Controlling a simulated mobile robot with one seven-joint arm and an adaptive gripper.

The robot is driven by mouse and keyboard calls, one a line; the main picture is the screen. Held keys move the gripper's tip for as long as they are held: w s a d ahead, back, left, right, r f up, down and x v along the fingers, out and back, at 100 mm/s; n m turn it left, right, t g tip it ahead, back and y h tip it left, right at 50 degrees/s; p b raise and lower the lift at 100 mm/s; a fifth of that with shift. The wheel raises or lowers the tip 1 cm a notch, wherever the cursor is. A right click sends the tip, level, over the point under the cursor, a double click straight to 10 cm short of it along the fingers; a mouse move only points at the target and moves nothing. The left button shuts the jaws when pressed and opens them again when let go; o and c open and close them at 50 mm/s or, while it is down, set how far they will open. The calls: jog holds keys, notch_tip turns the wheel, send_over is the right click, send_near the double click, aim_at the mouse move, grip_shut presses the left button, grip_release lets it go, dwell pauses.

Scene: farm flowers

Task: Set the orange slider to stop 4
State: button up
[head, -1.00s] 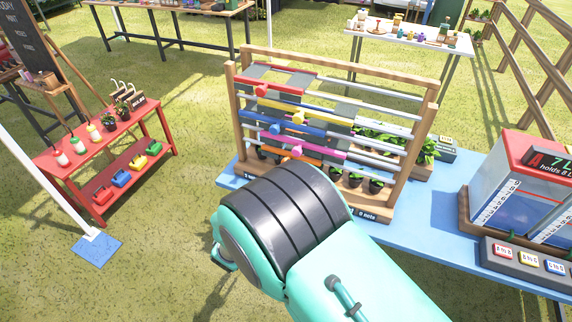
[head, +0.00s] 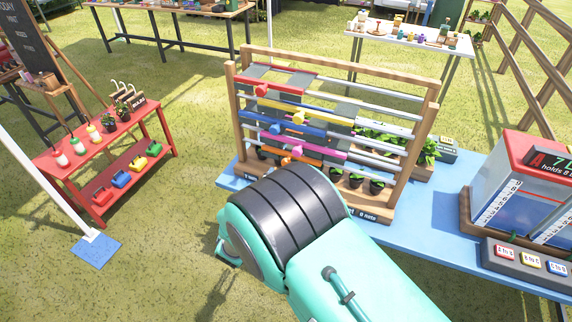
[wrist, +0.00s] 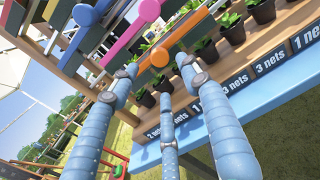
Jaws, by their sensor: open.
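The wooden rack (head: 240,140) holds several coloured sliders on horizontal rods. The orange slider is the lowest; in the head view only part of its orange bar (head: 307,163) shows above my arm. In the wrist view its round orange knob (wrist: 160,56) lies between the tips of my gripper (wrist: 158,64). My gripper is open, with a finger on either side of the knob and a third below; contact cannot be told. The gripper is hidden behind my arm in the head view. I see no stop numbers.
The pink knob (wrist: 149,10) and blue knob (wrist: 86,15) sit close above. Potted plants (wrist: 203,49) stand behind the orange bar, above a strip of net labels (wrist: 272,59). The blue table (head: 420,225) has bare room right of the rack, before the glass tank (head: 515,190).

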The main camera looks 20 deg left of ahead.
jog(key=w+b, duration=0.2)
jog(key=w, duration=0.8)
jog(key=shift+w, duration=0.2)
grip_shut()
